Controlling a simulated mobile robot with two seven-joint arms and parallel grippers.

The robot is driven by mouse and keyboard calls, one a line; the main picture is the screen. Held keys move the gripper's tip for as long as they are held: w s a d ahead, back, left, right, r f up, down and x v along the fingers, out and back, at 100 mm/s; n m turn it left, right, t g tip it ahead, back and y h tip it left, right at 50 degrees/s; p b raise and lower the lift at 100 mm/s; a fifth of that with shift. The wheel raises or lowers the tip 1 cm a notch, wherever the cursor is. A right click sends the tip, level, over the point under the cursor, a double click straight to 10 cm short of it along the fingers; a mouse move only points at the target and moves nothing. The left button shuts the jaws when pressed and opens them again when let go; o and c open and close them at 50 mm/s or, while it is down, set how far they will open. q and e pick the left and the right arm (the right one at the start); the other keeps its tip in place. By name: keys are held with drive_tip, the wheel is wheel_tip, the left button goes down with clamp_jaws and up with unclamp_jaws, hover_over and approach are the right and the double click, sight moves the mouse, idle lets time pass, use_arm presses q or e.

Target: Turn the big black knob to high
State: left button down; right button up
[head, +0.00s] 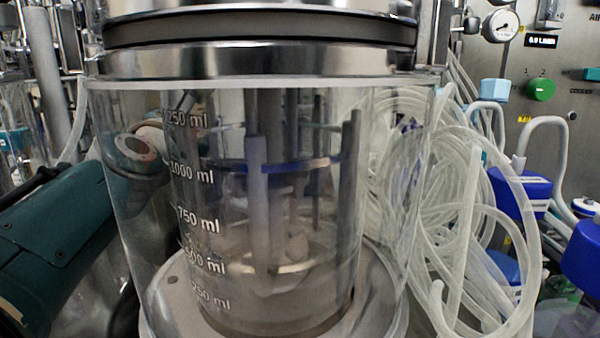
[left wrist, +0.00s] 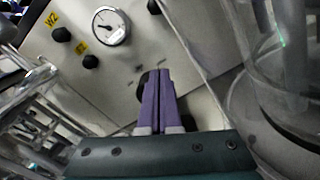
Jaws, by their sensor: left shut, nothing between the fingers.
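My left gripper (left wrist: 157,76) shows in the left wrist view with its two purple fingers pressed together and nothing between them. The fingertips point at a pale panel. A dark rounded shape (left wrist: 142,88), perhaps the big black knob, shows just beside and behind the fingers. They hide much of it, so I cannot tell its setting or whether they touch it. In the head view my left arm comes in from the left and passes behind the glass vessel; its fingers cannot be made out there. My right gripper is in neither view.
The glass vessel (head: 215,240) fills the middle of the head view. Coiled clear tubing (head: 460,240) hangs at its right. A green knob (head: 541,90) is on the panel at the right. The wrist view shows a round gauge (left wrist: 111,26) and small black knobs (left wrist: 90,61).

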use_arm(q)
drive_tip(key=s+p, duration=0.3)
drive_tip(key=s, duration=0.2)
drive_tip(key=shift+r, duration=0.15)
drive_tip(key=shift+s, duration=0.1)
drive_tip(key=shift+r, duration=0.1)
drive_tip(key=shift+r+p, duration=0.15)
drive_tip(key=shift+p, duration=0.3)
